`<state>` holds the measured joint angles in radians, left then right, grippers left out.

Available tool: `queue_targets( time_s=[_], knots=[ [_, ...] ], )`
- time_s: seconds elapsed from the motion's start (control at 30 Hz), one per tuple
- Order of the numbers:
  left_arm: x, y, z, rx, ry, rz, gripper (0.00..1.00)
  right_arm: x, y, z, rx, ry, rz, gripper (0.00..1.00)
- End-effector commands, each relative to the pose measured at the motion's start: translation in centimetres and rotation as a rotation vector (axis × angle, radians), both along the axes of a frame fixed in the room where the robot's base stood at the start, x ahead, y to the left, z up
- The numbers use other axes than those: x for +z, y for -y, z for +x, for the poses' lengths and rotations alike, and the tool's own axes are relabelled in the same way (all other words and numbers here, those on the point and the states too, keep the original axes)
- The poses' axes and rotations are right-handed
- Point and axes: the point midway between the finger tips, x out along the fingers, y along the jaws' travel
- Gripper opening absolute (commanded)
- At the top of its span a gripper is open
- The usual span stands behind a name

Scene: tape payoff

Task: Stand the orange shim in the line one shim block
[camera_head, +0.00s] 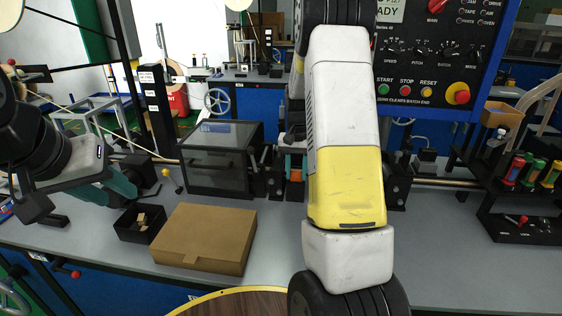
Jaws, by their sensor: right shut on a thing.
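My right arm fills the middle of the head view and hides much behind it. My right gripper (292,135) is only partly visible, as a dark shape just left of that arm. It is shut on a small orange piece, which looks like the orange shim (292,151), in front of the dark machine parts at the back of the bench. Whether the shim touches a block there is too small to tell. I cannot pick out the line one shim block. My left gripper (80,196) is at the far left above the bench, away from the shim; its jaws are unclear.
A closed cardboard box (205,238) lies on the grey bench, with a small black bin (140,222) holding tan pieces beside it. A dark clear-sided case (218,165) stands behind. A control panel (435,60) is at the back right.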

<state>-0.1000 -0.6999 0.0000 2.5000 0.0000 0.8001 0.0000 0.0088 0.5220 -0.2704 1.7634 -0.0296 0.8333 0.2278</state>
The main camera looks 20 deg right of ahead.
Motion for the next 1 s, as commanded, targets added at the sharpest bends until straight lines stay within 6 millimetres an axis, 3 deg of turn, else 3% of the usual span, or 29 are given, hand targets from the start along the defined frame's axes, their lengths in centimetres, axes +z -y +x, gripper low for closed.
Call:
queue_targets(
  time_s=[0.43,0.47,0.57,1.0],
  knots=[
    [0.0,0.0,0.0,0.0,0.0,0.0,0.36,-0.42,-0.02,-0.01,0.0,0.0,0.0,0.0],
    [0.0,0.0,0.0,0.0,0.0,0.0,0.36,-0.42,-0.02,-0.01,0.0,0.0,0.0,0.39],
    [0.0,0.0,0.0,0.0,0.0,0.0,0.36,-0.41,-0.02,-0.01,0.0,0.0,0.0,0.59],
    [0.0,0.0,0.0,0.0,0.0,0.0,0.36,-0.38,-0.29,0.12,0.003,0.003,0.003,0.6]
  ],
)
